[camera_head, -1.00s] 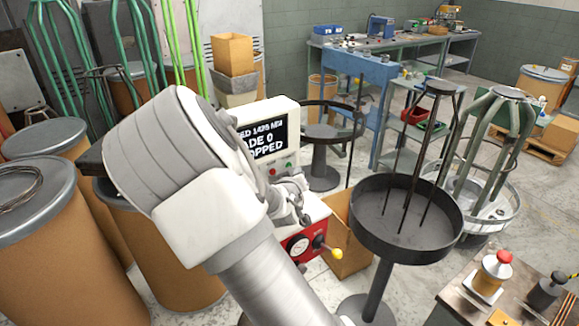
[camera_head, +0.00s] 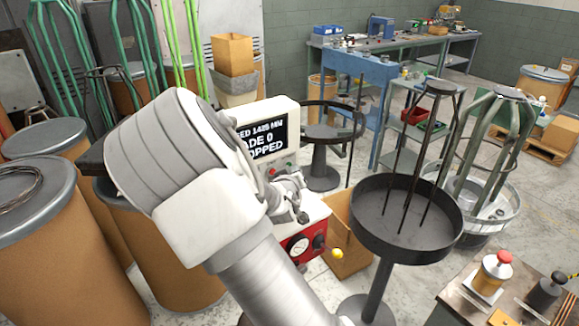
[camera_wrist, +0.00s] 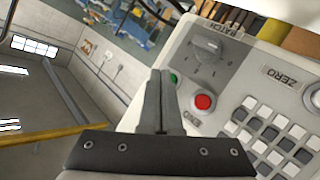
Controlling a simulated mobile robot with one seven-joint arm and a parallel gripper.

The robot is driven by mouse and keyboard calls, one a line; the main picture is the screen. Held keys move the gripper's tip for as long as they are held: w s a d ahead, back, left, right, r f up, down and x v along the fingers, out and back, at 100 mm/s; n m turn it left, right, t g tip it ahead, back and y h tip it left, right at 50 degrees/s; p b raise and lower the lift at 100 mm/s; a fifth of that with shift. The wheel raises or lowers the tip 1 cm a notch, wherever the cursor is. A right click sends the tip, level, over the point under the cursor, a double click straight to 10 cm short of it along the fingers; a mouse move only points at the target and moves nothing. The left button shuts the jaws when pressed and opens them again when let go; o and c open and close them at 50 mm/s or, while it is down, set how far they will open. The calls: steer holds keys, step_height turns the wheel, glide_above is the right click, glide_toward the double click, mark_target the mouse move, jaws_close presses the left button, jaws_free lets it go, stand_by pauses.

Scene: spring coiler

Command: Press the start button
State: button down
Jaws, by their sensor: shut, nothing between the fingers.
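A green button (camera_wrist: 173,77) shows in the wrist view on the light control panel, partly hidden behind my fingers. No label for it can be read. My gripper (camera_wrist: 160,73) is shut and empty, with its tips beside the green button; whether they touch it I cannot tell. A red button (camera_wrist: 203,102) sits just right of the fingers, with lettering by it. In the head view, the machine's screen (camera_head: 265,137) ends in "OPPED", its left part hidden by my arm. A red button (camera_head: 272,171) shows below the screen.
A grey rotary knob (camera_wrist: 209,52) and a white and grey keypad (camera_wrist: 270,135) share the panel. In the head view, a dark round tray (camera_head: 405,220) on a stand is right of the machine. Brown drums (camera_head: 35,240) crowd the left.

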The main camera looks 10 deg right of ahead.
steer(key=shift+w+a, duration=0.15)
steer(key=shift+w, duration=0.2)
stand_by(0.3)
steer(key=shift+s, duration=0.1)
steer(key=shift+s+d, duration=0.25)
steer(key=shift+s, duration=0.4)
steer(key=shift+s, duration=0.1)
steer(key=s, duration=0.1)
steer(key=s+d, duration=0.1)
steer(key=s, duration=0.2)
steer(key=shift+s+d+b, duration=0.25)
steer(key=shift+d+b, duration=0.05)
steer(key=shift+d, duration=0.1)
stand_by(0.6)
